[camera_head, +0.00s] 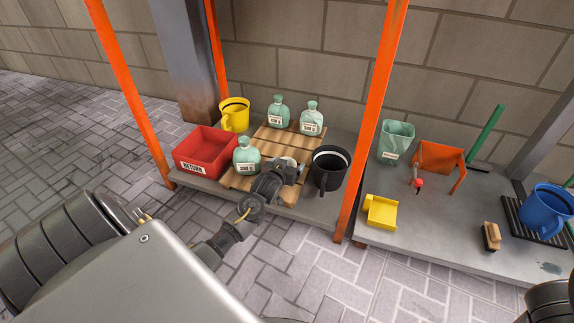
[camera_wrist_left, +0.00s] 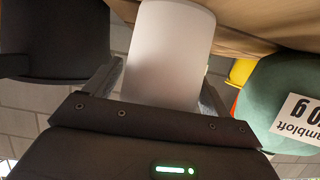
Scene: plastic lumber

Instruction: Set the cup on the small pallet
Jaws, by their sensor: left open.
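The small wooden pallet (camera_head: 272,150) lies on the grey shelf between the orange posts. A pale, plain cup (camera_wrist_left: 172,50) is between the fingers of my left gripper (camera_wrist_left: 163,85) in the left wrist view, against the wooden slats (camera_wrist_left: 255,22). In the head view only a beige bit of the cup (camera_head: 290,161) shows behind my left gripper (camera_head: 296,173), near the pallet's front right. The jaws are open around the cup; its contact with the wood is hard to make out. My right gripper is out of view; only a dark arm part shows at the lower right.
Several green bottles (camera_head: 246,154) stand on the pallet, one close beside my gripper. A black mug (camera_head: 328,168) is just to its right. A red bin (camera_head: 205,151) and yellow mug (camera_head: 234,115) stand left. An orange post (camera_head: 372,115) rises right of the mug.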

